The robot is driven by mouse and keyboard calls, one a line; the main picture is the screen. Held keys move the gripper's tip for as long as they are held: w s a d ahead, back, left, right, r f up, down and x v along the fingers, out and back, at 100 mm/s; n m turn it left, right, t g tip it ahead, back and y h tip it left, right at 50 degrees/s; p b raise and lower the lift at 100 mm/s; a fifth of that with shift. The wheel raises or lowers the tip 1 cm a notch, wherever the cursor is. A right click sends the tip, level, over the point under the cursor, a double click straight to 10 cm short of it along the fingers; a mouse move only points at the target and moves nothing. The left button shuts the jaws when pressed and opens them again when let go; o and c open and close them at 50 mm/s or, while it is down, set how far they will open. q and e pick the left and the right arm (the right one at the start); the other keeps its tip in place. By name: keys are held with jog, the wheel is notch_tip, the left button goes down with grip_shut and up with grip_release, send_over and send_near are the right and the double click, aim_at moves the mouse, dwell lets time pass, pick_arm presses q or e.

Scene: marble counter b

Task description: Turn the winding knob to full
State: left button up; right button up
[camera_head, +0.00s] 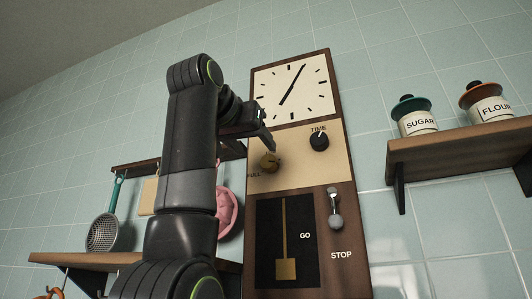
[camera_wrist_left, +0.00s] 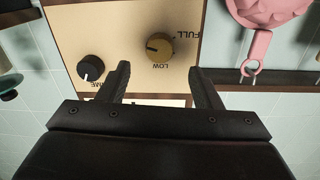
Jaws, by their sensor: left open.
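The brass winding knob (camera_head: 269,162) sits on the cream panel of the wall clock (camera_head: 293,88), just right of the word FULL. My left gripper (camera_head: 266,131) is open and empty in front of the panel, just above the knob in the head view. In the left wrist view the knob lies beyond and between the two fingertips (camera_wrist_left: 160,68), apparently apart from them. My right gripper is not in view.
A black TIME knob (camera_head: 319,141) sits right of the winding knob. Below are a pendulum window (camera_head: 303,212) and a GO/STOP lever (camera_head: 335,208). A shelf (camera_head: 455,152) with SUGAR (camera_head: 415,117) and FLOUR (camera_head: 487,103) jars is at right. Hanging utensils are at left.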

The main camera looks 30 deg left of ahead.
aim_at(267, 161)
pick_arm(q)
jog(key=w, duration=0.2)
jog(key=w+p, duration=0.1)
jog(key=w, duration=0.1)
jog(key=w+a+p, duration=0.1)
jog(key=w, duration=0.1)
jog(key=shift+r, duration=0.15)
jog(key=shift+w+a+p, duration=0.25)
jog(key=shift+w+p, duration=0.05)
jog(key=shift+w, duration=0.4)
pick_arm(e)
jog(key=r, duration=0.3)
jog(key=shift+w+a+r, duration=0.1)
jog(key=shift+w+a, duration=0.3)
pick_arm(q)
jog(key=shift+s, duration=0.1)
jog(key=shift+c, duration=0.5)
jog(key=shift+d, duration=0.1)
jog(key=c, duration=0.7)
jog(key=shift+c, duration=1)
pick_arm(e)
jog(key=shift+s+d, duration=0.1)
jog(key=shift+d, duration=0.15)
pick_arm(q)
jog(key=shift+m, duration=0.3)
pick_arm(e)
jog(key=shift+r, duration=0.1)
